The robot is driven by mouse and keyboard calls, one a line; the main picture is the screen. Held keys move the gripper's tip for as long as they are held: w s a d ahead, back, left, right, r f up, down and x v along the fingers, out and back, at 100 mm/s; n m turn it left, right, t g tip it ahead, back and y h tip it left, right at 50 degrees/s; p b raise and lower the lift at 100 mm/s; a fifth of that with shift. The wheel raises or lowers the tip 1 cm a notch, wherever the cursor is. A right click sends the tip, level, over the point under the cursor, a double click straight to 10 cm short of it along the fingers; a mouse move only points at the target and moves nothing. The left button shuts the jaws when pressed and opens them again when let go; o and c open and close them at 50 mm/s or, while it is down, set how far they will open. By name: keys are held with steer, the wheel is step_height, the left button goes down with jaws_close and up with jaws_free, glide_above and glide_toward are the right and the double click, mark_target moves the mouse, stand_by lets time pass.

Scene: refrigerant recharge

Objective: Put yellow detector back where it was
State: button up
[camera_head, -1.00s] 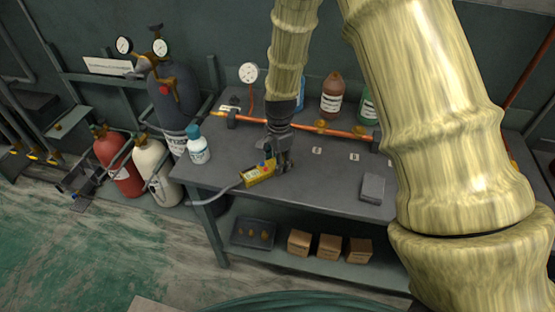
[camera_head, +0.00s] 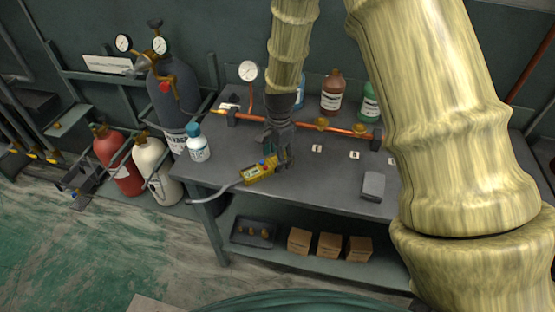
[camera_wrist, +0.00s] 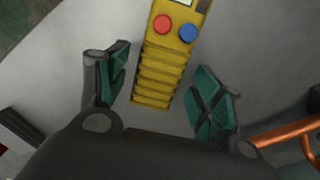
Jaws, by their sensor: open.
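The yellow detector (camera_head: 260,171) lies on the grey workbench (camera_head: 330,188) near its front left part. Its grey hose or probe runs left over the bench edge. In the wrist view the detector (camera_wrist: 163,72) shows a ribbed grip, a red button, a blue button and part of a screen. My gripper (camera_head: 279,160) is at the detector's right end, low over the bench. In the wrist view my gripper (camera_wrist: 163,95) is open, with one green-padded finger on each side of the ribbed grip and gaps between. The detector's far end is cut off in the wrist view.
A copper pipe (camera_head: 300,125) with valves runs along the bench behind my gripper. A white bottle with a blue cap (camera_head: 198,145) stands left of the detector. A grey block (camera_head: 373,185) lies to the right. More bottles (camera_head: 332,93) stand at the back.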

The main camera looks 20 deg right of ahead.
step_height(320, 180, up, 11)
steer(key=b, duration=0.2)
steer(key=shift+d+f, duration=0.15)
steer(key=shift+d, duration=0.05)
steer(key=shift+c, duration=0.5)
stand_by(1.7)
